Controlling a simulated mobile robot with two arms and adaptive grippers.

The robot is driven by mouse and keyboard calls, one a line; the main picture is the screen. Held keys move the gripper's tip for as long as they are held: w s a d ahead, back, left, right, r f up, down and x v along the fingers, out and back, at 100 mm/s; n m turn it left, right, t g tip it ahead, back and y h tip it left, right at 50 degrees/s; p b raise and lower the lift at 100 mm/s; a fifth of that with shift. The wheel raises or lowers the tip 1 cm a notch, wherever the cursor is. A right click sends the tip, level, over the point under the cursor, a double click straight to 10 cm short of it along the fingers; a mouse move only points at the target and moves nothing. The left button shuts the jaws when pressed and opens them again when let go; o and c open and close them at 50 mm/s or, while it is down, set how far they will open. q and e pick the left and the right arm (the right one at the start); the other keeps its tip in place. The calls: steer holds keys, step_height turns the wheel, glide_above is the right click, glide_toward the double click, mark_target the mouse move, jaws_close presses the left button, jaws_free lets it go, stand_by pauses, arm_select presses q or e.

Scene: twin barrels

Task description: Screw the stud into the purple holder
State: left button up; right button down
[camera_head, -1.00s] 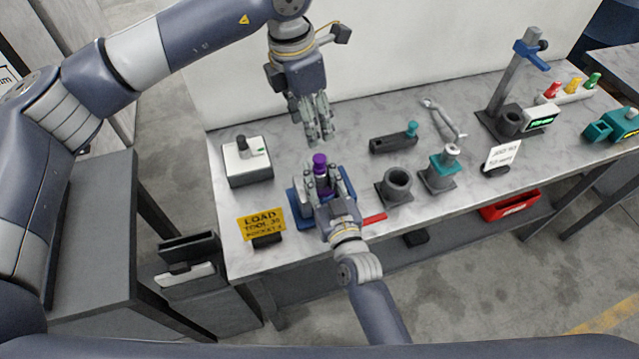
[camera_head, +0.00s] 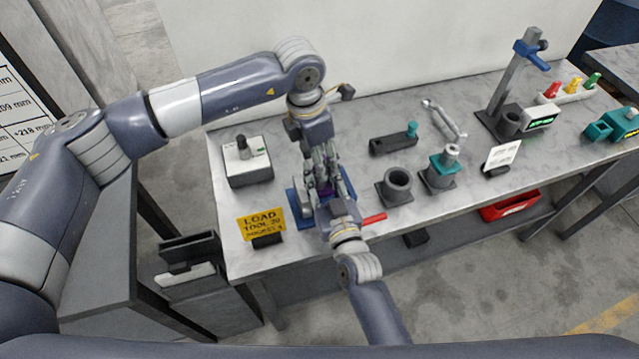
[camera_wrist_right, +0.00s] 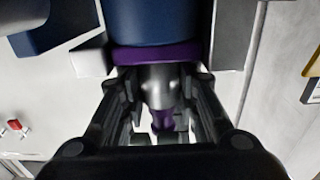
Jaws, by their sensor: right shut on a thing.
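The purple holder (camera_wrist_right: 155,55) shows in the right wrist view as a purple band beside a dark blue part, with a silvery body and more purple between my fingers. In the head view it is almost wholly hidden by both grippers, over the blue stand (camera_head: 296,203). My right gripper (camera_wrist_right: 160,82) is shut on the holder from the front. My left gripper (camera_head: 322,174) points down from above, its fingertips right at the holder's top. Its fingers overlap my right gripper, so its opening is unclear. I cannot make out the stud.
A white box with a dark knob (camera_head: 247,162) stands left, and a yellow sign (camera_head: 262,224) at the front edge. Right of the stand are a red strip (camera_head: 373,219), a dark cup (camera_head: 397,187) and a teal-collared post (camera_head: 441,167). Bare table lies between them.

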arm_select(q)
steer(key=shift+f, duration=0.2)
jaws_close()
steer(key=shift+c, duration=0.4)
jaws_free()
steer(key=shift+r, duration=2.3)
steer(key=shift+o, duration=0.4)
